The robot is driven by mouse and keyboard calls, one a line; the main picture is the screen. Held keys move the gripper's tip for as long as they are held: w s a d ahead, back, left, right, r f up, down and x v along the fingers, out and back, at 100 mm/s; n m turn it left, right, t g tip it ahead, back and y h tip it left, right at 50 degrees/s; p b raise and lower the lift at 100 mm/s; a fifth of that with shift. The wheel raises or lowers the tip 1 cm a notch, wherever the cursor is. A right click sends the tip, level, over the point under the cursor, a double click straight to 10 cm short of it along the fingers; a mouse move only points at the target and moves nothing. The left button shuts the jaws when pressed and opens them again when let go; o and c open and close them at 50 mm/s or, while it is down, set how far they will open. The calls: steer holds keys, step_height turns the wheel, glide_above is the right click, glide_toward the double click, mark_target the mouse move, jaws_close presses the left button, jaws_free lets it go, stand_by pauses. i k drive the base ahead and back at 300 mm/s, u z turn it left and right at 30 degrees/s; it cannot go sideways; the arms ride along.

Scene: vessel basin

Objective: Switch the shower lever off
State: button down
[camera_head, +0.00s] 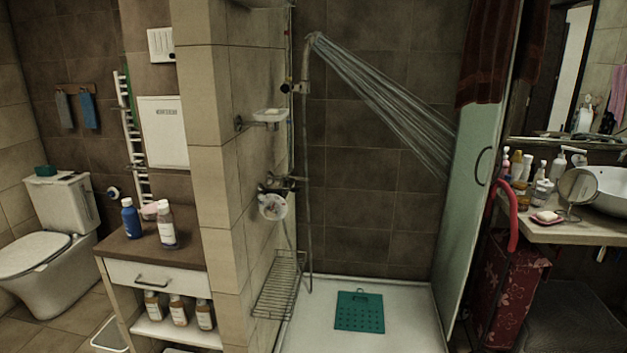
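The shower mixer (277,186) sits on the tiled side wall of the shower. Its lever is small and dark here, and I cannot make out its exact position. A round pale piece (272,206) shows just below the mixer. Water streams (385,100) from the shower head (314,40) down to the right, so the shower is running. A hose (308,200) hangs from the shower head along the wall. My gripper is not in view.
A wire rack (279,285) and a soap dish (270,115) stick out from the same wall. A glass panel (468,210) stands at right. A green mat (359,312) lies on the white shower tray (310,335). A cabinet (150,275) with bottles stands left.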

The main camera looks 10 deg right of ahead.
mark_target(285, 176)
steer(key=z, duration=0.05)
steer(key=i, duration=0.9)
steer(key=u, duration=0.05)
